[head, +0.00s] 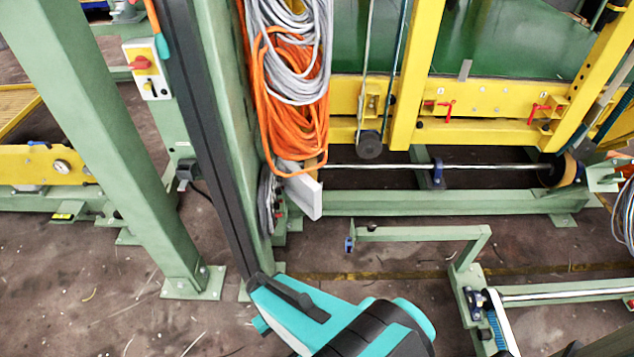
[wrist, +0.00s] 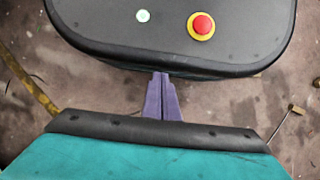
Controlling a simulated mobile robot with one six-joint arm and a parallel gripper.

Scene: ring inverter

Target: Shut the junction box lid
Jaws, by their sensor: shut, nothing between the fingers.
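I cannot surely make out the junction box or its lid. A pale grey, flat box-like piece (head: 304,192) shows below the hanging cables in the head view; the cables partly cover it, and I cannot tell whether it is the lid. A small white box (head: 147,69) with a red switch on a yellow plate is fixed to a green post at the upper left. My gripper (wrist: 161,76) shows in the wrist view with its purple fingers together and empty. The wrist view shows neither box. The fingers are not visible in the head view, where my teal and black arm is at the bottom.
Orange and grey cable coils (head: 290,100) hang beside a green post (head: 225,120). A slanted green post (head: 120,130) stands at the left. A low green frame (head: 420,234) stands at the right. The brown floor (head: 350,265) between is mostly open.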

